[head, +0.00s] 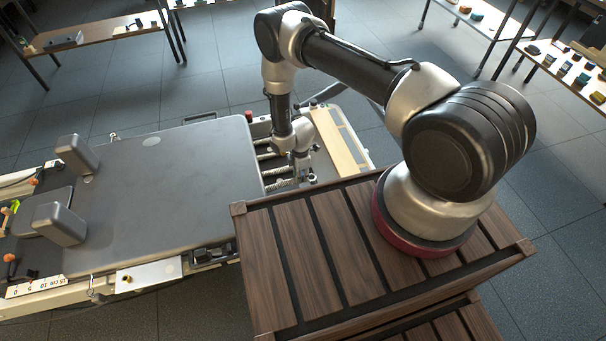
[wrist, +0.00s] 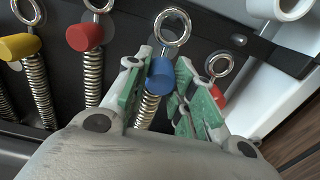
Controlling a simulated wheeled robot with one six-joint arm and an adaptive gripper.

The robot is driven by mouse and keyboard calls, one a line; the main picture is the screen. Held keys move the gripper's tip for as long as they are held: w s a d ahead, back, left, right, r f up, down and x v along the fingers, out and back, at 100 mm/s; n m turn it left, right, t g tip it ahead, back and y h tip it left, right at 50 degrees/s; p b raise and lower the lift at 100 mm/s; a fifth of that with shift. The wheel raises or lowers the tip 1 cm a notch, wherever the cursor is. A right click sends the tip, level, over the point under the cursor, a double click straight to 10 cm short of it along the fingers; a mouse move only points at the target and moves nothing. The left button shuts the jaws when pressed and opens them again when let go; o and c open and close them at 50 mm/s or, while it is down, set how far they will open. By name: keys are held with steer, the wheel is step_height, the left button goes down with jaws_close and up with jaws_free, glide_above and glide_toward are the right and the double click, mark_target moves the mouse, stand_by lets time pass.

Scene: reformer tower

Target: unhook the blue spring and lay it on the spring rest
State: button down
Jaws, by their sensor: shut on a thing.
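The blue spring shows in the wrist view as a blue sleeve (wrist: 161,76) with a metal ring (wrist: 173,26) above it and silver coils below. My gripper (wrist: 160,68) has its green-padded fingers on both sides of the sleeve and is shut on it. I cannot tell whether the ring is still around a hook. In the head view my gripper (head: 302,170) is down at the spring end of the reformer, and the blue spring is too small to make out there. I cannot identify the spring rest for certain in either view.
A yellow-sleeved spring (wrist: 19,46) and a red-sleeved spring (wrist: 85,36) stand to the left. Another red-sleeved spring (wrist: 217,97) is close on the right, partly behind a finger. The grey carriage (head: 190,185) lies left of my gripper, a pale wooden board (head: 335,140) right.

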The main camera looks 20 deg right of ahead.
mark_target(294, 179)
steer(key=shift+a, duration=1.5)
steer(key=shift+f, duration=0.1)
steer(key=shift+f, duration=0.25)
steer(key=shift+f, duration=0.65)
steer(key=shift+f, duration=0.15)
steer(key=shift+f, duration=0.35)
steer(key=shift+f, duration=0.3)
